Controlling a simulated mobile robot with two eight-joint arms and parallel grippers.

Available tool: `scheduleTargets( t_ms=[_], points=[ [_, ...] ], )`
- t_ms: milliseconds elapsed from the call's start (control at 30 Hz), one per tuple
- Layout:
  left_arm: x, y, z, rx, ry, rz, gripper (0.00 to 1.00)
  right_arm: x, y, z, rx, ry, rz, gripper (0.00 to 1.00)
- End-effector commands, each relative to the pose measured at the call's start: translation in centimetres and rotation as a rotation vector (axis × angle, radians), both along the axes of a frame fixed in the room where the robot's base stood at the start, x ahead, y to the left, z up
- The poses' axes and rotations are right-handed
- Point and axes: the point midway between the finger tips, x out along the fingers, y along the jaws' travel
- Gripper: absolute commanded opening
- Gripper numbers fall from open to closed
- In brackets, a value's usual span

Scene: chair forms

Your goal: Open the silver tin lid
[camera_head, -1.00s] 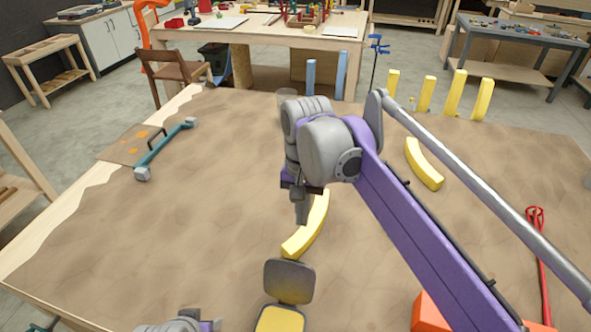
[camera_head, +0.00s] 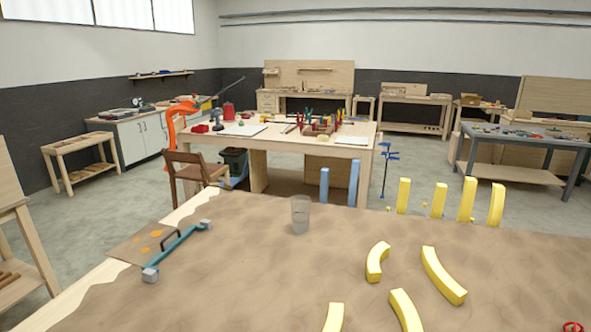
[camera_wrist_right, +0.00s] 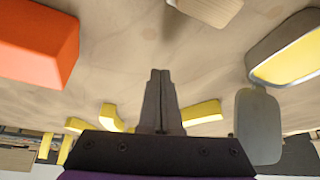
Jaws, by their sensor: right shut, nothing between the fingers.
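The silver tin (camera_wrist_right: 257,65) is at the right edge of the right wrist view, with yellow showing inside its rim. Its grey lid (camera_wrist_right: 258,125) stands swung open beside the tin, its flat face toward the camera. My right gripper (camera_wrist_right: 160,74) is shut and empty, its fingertips together over the bench, apart from the tin and lid. The tin, the lid and both grippers are outside the head view.
An orange block (camera_wrist_right: 35,45) is at the left of the wrist view. Curved yellow pieces (camera_head: 443,275) lie on the brown bench top (camera_head: 240,270). A clear cup (camera_head: 300,214) stands near its far edge. A blue bar tool (camera_head: 178,252) lies at left.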

Motion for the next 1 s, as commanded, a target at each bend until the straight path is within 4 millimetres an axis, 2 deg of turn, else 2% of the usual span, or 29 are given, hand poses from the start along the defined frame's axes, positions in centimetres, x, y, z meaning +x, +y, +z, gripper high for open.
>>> scheduleTargets(
  t_ms=[33,167,367,467,567,600,800,1000],
  points=[
    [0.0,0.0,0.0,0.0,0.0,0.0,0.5,-0.4,-0.2,-0.5,-0.007,-0.013,0.004,0.02],
    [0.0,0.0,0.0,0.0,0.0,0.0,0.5,-0.9,-0.5,-1.1,-0.016,-0.028,0.012,0.25],
    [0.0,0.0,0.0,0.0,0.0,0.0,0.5,-0.6,-0.4,-0.8,-0.012,-0.021,0.01,0.61],
    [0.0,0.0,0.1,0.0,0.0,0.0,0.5,0.3,0.1,0.4,0.006,0.014,0.001,0.79],
    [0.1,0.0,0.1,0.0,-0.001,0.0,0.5,2.2,1.1,2.6,0.042,0.086,-0.022,0.97],
    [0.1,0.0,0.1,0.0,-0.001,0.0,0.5,3.1,1.6,3.6,0.057,0.124,-0.033,1.0],
    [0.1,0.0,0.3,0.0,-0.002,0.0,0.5,7.6,4.7,8.5,0.123,0.33,-0.099,1.0],
    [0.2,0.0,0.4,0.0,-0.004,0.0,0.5,11.5,8.3,12.3,0.153,0.542,-0.165,1.0]
  ],
)
